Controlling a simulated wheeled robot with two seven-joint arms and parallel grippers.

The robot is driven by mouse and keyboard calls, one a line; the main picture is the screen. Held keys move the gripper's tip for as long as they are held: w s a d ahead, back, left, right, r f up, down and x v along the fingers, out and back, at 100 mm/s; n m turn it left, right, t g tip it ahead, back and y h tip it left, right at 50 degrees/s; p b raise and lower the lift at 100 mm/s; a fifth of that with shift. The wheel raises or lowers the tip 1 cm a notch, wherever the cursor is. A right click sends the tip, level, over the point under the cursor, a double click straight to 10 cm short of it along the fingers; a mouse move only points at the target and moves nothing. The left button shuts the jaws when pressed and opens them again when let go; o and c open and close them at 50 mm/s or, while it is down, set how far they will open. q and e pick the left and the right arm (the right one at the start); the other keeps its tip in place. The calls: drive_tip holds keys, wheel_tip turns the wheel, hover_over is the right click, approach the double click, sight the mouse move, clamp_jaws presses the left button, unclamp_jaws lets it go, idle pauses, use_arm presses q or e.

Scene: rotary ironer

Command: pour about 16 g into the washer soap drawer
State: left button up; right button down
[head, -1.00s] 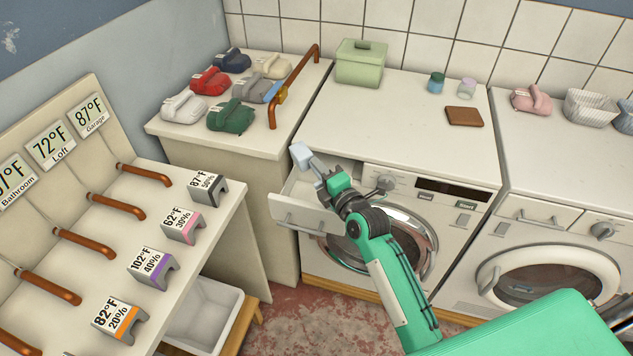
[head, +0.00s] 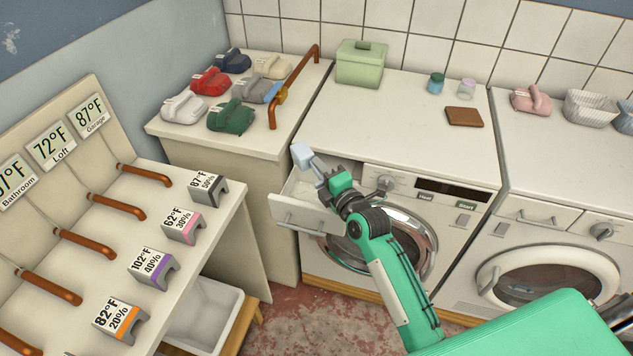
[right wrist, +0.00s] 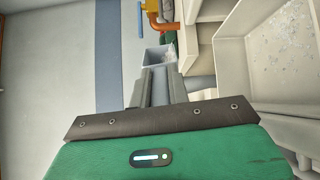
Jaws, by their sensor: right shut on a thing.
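My right gripper (head: 325,180) is shut on the handle of a small pale blue scoop (head: 301,155). It holds the scoop above the left part of the washer's pulled-out soap drawer (head: 296,222). The pale drawer floor (right wrist: 285,45) at the right there carries scattered bluish-white granules. How much is in the scoop cannot be told. My left gripper is not in view.
The washer (head: 400,110) has a green lidded box (head: 360,63), two small jars and a brown wallet-like block (head: 464,117) on top. A counter at the left holds several folded coloured bundles and a copper pipe (head: 296,85). A second machine (head: 560,215) stands right.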

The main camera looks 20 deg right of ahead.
drive_tip(key=shift+d+r+m+p, duration=0.15)
drive_tip(key=shift+m+p, duration=0.1)
drive_tip(key=shift+m, duration=0.5)
drive_tip(key=shift+d+f+m+p, duration=0.1)
drive_tip(key=shift+d+m+p, duration=0.1)
drive_tip(key=shift+m, duration=0.55)
idle(2.0)
drive_tip(key=shift+w+d+m+p, duration=0.1)
drive_tip(key=shift+d+m+p, duration=0.15)
drive_tip(key=shift+m, duration=0.7)
drive_tip(key=shift+d+m+p, duration=0.1)
drive_tip(key=shift+m+p, duration=0.15)
drive_tip(key=shift+m, duration=0.7)
idle(2.6)
